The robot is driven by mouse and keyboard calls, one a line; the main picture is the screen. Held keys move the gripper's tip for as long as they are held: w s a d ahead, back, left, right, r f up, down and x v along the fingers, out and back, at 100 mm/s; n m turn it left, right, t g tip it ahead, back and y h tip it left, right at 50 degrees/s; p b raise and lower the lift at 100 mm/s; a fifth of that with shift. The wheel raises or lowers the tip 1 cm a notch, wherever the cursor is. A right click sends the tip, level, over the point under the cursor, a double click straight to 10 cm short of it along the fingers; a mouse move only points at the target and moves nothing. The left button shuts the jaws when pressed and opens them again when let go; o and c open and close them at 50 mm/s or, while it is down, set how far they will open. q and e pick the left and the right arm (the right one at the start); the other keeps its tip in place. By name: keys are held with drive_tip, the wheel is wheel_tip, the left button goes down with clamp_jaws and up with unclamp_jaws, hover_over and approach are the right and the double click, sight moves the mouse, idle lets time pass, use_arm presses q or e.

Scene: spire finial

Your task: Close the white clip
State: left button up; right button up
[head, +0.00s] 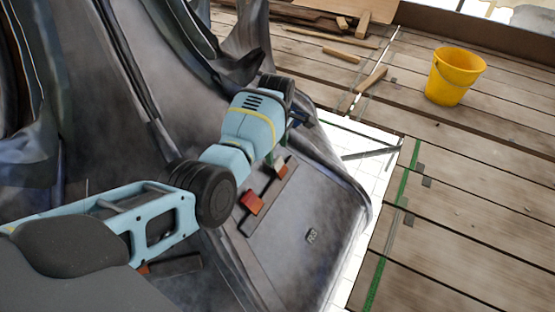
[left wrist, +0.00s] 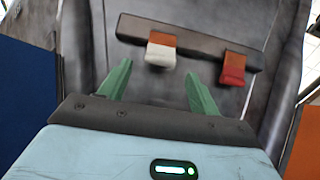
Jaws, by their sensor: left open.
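In the left wrist view, the white clip (left wrist: 160,54) has an orange upper part and sits on a dark bar (left wrist: 198,47). Its white part points toward my gripper. My left gripper (left wrist: 160,68) is open, its two green fingers on either side of the line to the white clip, with nothing between them; contact is not visible. A red clip (left wrist: 233,70) with an orange top sits on the same bar to the right.
The bar is mounted on a large grey, weathered curved panel (head: 310,205).

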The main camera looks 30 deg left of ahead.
sight(276, 160)
use_arm(q)
wheel_tip(276, 160, down, 5)
drive_tip(key=shift+r+b, duration=0.2)
drive_tip(key=shift+b, duration=0.75)
drive_tip(key=shift+c, duration=1)
drive_tip(key=c, duration=0.8)
drive_tip(key=shift+a+f+h, duration=0.25)
drive_tip(key=shift+a+h, duration=0.35)
drive_tip(key=shift+h, duration=0.3)
drive_tip(key=shift+a+f+h, duration=0.15)
drive_tip(key=shift+f+h, duration=0.05)
drive_tip(key=shift+h, duration=0.3)
